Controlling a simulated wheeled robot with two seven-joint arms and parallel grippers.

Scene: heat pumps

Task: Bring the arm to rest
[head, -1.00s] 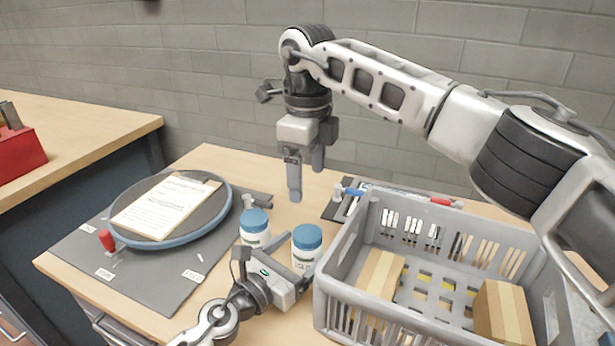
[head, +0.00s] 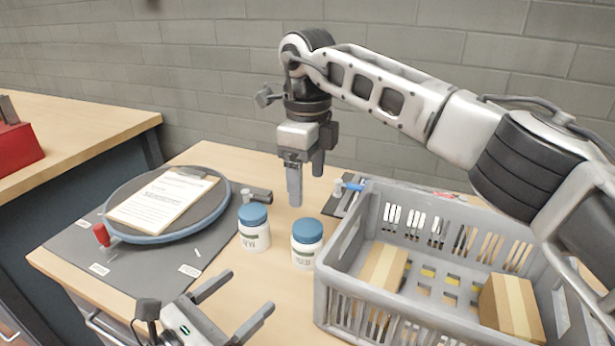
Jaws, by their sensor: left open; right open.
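My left gripper (head: 240,304) is low in the head view, at the front edge of the table. Its two fingers are spread, with nothing between them. My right gripper (head: 306,182) hangs from the arm that comes in from the right. Its fingers point down above the back of the table, open and empty. Two white jars with blue lids stand upright on the table: a left jar (head: 254,232) and a right jar (head: 306,248). The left gripper is in front of both jars and apart from them.
A grey crate (head: 325,290) with cardboard boxes (head: 384,268) stands at the right. A round grey tray (head: 222,207) holding a clipboard (head: 165,202) sits on a dark mat (head: 130,275) at the left. A red bin (head: 18,150) is on the other bench.

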